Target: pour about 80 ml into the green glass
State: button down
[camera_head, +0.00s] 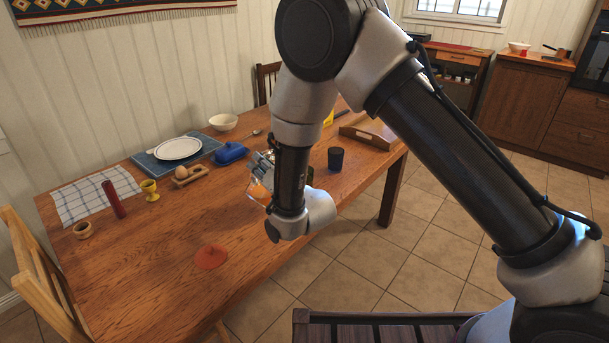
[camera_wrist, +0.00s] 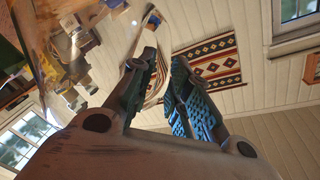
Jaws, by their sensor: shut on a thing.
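My gripper (camera_head: 264,164) is over the middle of the table, partly hidden behind my wrist. It is shut on a see-through vessel (camera_head: 259,190), with orange showing in its lower part. In the wrist view, my gripper's two fingers (camera_wrist: 163,62) are on either side of clear, hard-to-see glass. The vessel's full outline, tilt and fill level cannot be told.
A dark blue cup (camera_head: 335,158) stands right of my gripper, near a wooden tray (camera_head: 368,134). A red mat (camera_head: 210,256) lies in front.

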jog(key=shift+s+a+f+n, duration=0.1)
jog(key=shift+s+a+n, duration=0.2)
jog(key=shift+n, duration=0.4)
jog(key=s+a+f+n+b, duration=0.2)
jog(key=s+a+f+n, duration=0.1)
jog(key=n, duration=0.4)
jog(key=shift+a+f+n, duration=0.4)
jog(key=shift+a+f, duration=0.1)
jog(key=shift+f, duration=0.75)
